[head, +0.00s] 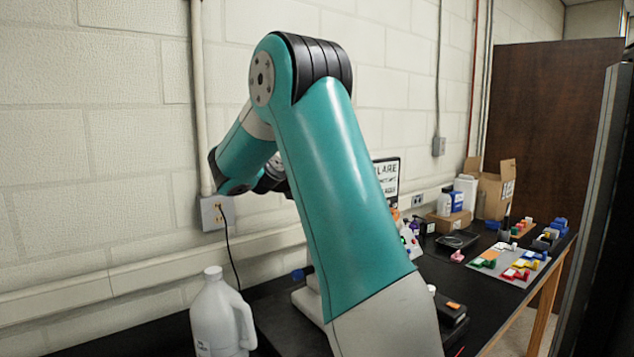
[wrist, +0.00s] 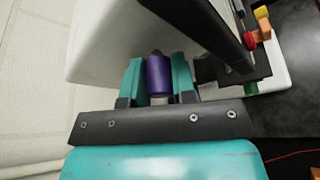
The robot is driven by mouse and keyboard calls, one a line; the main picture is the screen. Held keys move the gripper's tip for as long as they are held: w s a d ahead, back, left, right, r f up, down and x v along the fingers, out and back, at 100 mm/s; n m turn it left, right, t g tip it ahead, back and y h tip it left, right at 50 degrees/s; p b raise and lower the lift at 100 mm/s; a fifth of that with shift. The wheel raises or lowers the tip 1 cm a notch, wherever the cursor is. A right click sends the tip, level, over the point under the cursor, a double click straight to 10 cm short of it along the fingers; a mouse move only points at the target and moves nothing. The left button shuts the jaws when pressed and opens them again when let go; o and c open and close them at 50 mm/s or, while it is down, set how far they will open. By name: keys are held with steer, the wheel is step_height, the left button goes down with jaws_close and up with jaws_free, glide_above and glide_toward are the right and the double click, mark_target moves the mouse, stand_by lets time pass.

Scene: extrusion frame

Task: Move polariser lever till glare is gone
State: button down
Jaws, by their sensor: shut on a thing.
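In the wrist view my gripper (wrist: 158,78) has its two teal fingers on either side of a purple cylindrical knob (wrist: 158,72), shut on it. I take the knob for the end of the polariser lever; the lever's shaft is not clearly visible. A white housing (wrist: 105,40) lies beyond the fingers, with a dark bar (wrist: 205,25) to the right. In the head view my arm hides the gripper and the knob. A framed panel (head: 388,177) behind the arm shows black lettering that ends in "LARE"; its left part is covered.
A white jug (head: 220,315) stands at the front left. Red and orange parts (wrist: 257,32) sit right of the gripper.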

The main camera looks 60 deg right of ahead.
steer(key=c, duration=0.9)
jaws_free()
steer(key=p+v, duration=0.8)
steer(key=v, duration=0.9)
steer(key=shift+a+p, duration=0.15)
steer(key=shift+p, duration=0.15)
